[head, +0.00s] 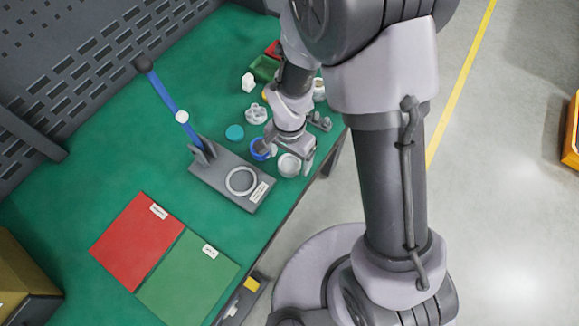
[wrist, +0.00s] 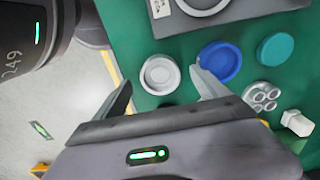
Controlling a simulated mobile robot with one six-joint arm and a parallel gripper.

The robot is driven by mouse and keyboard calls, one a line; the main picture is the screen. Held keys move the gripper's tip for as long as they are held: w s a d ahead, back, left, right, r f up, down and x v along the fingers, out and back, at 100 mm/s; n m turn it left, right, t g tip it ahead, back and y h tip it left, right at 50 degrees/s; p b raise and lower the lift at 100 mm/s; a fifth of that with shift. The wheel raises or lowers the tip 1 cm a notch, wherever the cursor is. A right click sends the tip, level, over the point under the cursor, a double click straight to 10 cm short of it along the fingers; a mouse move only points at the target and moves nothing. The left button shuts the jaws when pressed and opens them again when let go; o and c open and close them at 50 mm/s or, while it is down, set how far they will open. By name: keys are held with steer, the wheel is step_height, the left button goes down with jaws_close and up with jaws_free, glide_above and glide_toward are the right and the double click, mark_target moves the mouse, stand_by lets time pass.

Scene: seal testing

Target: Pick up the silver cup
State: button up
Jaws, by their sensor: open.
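The silver cup (head: 289,166) is a pale round cup standing on the green bench near its front edge. In the wrist view the silver cup (wrist: 160,75) shows from above, with its round rim and inner floor visible. My gripper (head: 289,153) is open and points down at the cup. In the wrist view the two fingertips of my gripper (wrist: 161,80) lie on either side of the cup, apart from it. The right finger comes between the silver cup and the blue cup (wrist: 220,62). I cannot tell how far the fingertips are above the bench.
A grey press base (head: 225,180) with a blue lever (head: 165,95) stands close by. A teal disc (head: 235,132), a white holed piece (head: 256,114) and a white block (head: 248,82) are behind. Red (head: 137,240) and green (head: 188,285) mats lie at the front left.

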step_height(320, 180, down, 2)
steer(key=shift+f, duration=0.15)
steer(key=shift+c, duration=1.3)
steer(key=c, duration=1.3)
steer(key=shift+r, duration=0.25)
